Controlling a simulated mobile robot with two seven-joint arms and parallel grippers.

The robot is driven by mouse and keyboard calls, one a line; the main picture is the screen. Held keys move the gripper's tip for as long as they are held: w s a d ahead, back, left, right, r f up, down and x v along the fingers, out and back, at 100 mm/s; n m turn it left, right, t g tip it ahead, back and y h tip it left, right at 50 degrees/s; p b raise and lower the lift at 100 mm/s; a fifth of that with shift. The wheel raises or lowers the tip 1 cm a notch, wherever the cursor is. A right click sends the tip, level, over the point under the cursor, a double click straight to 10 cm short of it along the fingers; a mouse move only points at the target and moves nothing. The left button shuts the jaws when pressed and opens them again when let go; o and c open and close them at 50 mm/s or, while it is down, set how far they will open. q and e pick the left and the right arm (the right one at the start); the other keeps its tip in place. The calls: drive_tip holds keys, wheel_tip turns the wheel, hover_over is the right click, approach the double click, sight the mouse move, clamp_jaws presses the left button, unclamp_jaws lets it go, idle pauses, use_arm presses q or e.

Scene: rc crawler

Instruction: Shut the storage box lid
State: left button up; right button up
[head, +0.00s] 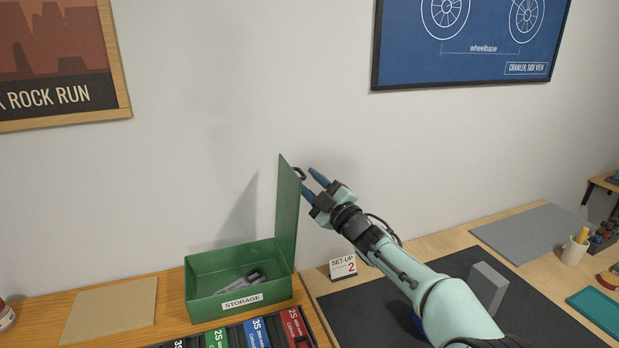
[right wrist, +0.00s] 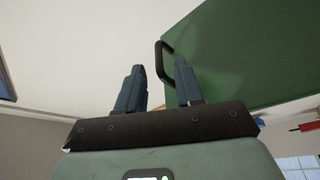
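The green storage box (head: 205,270) stands open on the bench, with a white STORAGE label on its front. Its green lid (head: 287,215) stands about upright at the box's right side. A dark handle (head: 299,174) sticks out near the lid's top. My right gripper (head: 308,181) is open, to the right of the lid, with its fingers close to the handle. In the right wrist view the handle (right wrist: 161,62) shows beside the right-hand finger, partly in the gap; I cannot tell whether they touch. The lid (right wrist: 250,55) fills the right there. My left gripper is not in view.
A grey part (head: 243,283) lies inside the box. Several labelled battery packs (head: 256,333) stand in front of it. A SET-UP 2 card (head: 342,265) is right of the box, by a dark mat (head: 350,310). A grey block (head: 487,287) stands beyond my right arm.

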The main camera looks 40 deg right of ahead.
drive_tip(key=shift+w+r, duration=0.1)
drive_tip(key=shift+w, duration=0.4)
clamp_jaws()
drive_tip(key=shift+r, duration=0.1)
drive_tip(key=shift+a, duration=0.1)
